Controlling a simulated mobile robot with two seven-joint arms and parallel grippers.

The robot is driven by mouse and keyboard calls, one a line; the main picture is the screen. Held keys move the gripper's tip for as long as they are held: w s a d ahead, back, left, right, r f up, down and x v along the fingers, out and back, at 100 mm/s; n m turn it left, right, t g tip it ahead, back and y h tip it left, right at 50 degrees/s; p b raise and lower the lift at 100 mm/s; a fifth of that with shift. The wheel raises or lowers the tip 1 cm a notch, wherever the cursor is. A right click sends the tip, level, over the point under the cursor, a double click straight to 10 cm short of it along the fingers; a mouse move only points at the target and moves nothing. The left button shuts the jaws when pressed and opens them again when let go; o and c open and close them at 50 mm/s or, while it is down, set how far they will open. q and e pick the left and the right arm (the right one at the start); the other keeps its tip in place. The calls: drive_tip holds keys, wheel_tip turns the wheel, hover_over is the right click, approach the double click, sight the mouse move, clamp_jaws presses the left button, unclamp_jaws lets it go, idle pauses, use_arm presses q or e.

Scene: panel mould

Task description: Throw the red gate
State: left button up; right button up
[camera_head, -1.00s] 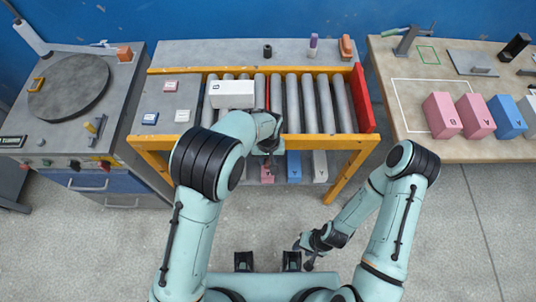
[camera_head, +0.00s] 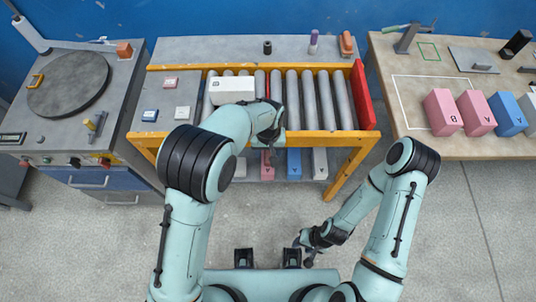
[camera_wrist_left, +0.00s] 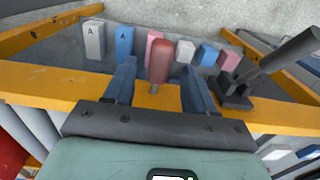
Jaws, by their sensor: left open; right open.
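The red gate (camera_head: 362,95) is an upright red panel at the right end of the roller conveyor (camera_head: 342,142). A red part at the lower left corner of the left wrist view (camera_wrist_left: 12,150) looks like the same panel. A dark red rounded handle (camera_wrist_left: 160,62) stands at the conveyor's yellow front rail, between the fingers of my left gripper (camera_wrist_left: 158,85). The fingers are open, with gaps on both sides of the handle. In the head view my left gripper (camera_head: 268,146) is at the front rail. My right gripper (camera_head: 306,254) is open and empty, low over the floor.
A white box (camera_head: 232,90) lies on the rollers at left. Several coloured blocks (camera_head: 294,163) sit on a shelf below. A console with a round turntable (camera_head: 68,85) stands at left. A table (camera_head: 408,82) with larger blocks stands at right. Floor in front is clear.

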use_arm(q)
wheel_tip(320, 180, up, 9)
drive_tip(key=shift+r+p, duration=0.2)
drive_tip(key=shift+p, duration=0.1)
drive_tip(key=shift+f, duration=0.1)
idle(0.6)
